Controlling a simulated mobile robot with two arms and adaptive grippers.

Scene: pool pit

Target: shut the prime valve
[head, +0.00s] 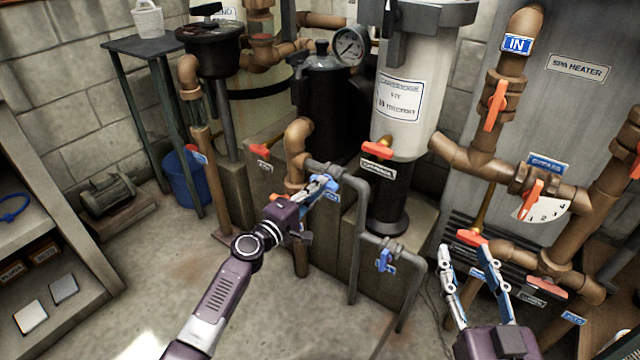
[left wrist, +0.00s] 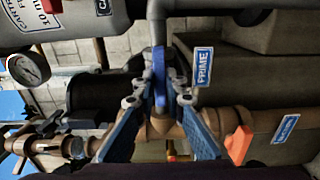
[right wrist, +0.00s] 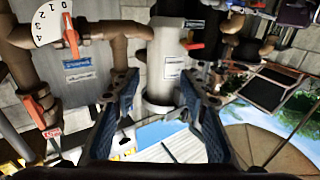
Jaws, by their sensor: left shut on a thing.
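The prime valve's blue handle (left wrist: 160,75) sits on a grey pipe, beside a blue PRIME tag (left wrist: 203,67). In the left wrist view it stands lengthwise in line with the pipe. My left gripper (left wrist: 158,100) has a finger on each side of this handle and is shut on it. In the head view my left gripper (head: 325,186) is at the grey pipe near the middle and hides most of the handle. My right gripper (head: 470,254) is open and empty at the lower right; its spread fingers also show in the right wrist view (right wrist: 160,82).
Another blue-handled valve (head: 385,259) is on the lower grey pipe. A white cartridge filter (head: 405,95) stands behind. Brown pipes with orange handles (head: 496,105) fill the right side. A shelf (head: 60,255) stands at the left; the floor between is mostly clear.

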